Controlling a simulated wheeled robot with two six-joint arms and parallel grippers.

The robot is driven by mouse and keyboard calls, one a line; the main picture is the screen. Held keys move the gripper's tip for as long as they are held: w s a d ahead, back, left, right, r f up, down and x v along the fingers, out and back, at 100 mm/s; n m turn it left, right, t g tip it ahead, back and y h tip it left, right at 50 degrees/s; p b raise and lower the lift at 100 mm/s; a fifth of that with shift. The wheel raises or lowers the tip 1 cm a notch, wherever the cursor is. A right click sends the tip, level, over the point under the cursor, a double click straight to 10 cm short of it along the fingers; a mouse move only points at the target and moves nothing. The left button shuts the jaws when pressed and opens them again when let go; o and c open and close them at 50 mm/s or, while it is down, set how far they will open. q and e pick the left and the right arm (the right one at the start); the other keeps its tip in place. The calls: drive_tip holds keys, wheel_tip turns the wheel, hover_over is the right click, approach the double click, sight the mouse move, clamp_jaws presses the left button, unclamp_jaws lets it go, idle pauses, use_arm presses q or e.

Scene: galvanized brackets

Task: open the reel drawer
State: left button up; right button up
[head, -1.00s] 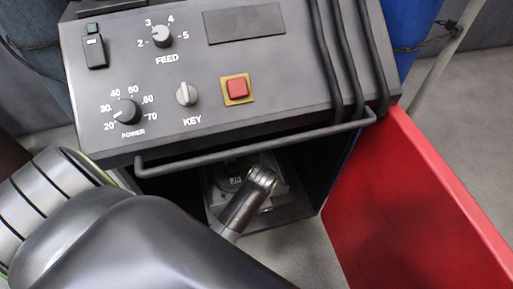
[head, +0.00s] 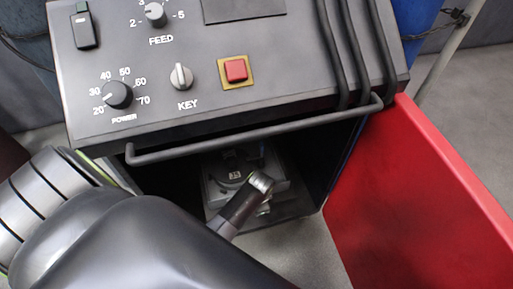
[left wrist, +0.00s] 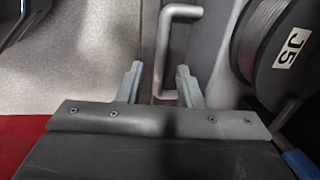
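The reel drawer (head: 215,190) sits low inside the dark opening under the control panel, carrying a reel with a white label. In the left wrist view the reel (left wrist: 262,75) is at the right, its label sideways. A grey U-shaped handle (left wrist: 166,50) runs up the middle of that view. My left gripper (left wrist: 159,85) is open. Its two fingers stand on either side of the handle's lower end, with gaps showing. In the head view my left gripper (head: 261,185) is in front of the reel and hides part of it. My right gripper is not in view.
A grey bar (head: 260,132) runs along the lower edge of the control panel (head: 200,50), above my gripper. A red panel (head: 410,190) stands at the right of the opening. Blue cylinders are behind the machine. Bare floor shows below the opening.

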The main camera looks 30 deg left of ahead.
use_arm(q)
drive_tip(key=shift+f, duration=0.15)
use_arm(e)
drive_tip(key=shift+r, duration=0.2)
use_arm(q)
drive_tip(key=shift+c, duration=0.4)
clamp_jaws()
drive_tip(key=shift+s, duration=0.1)
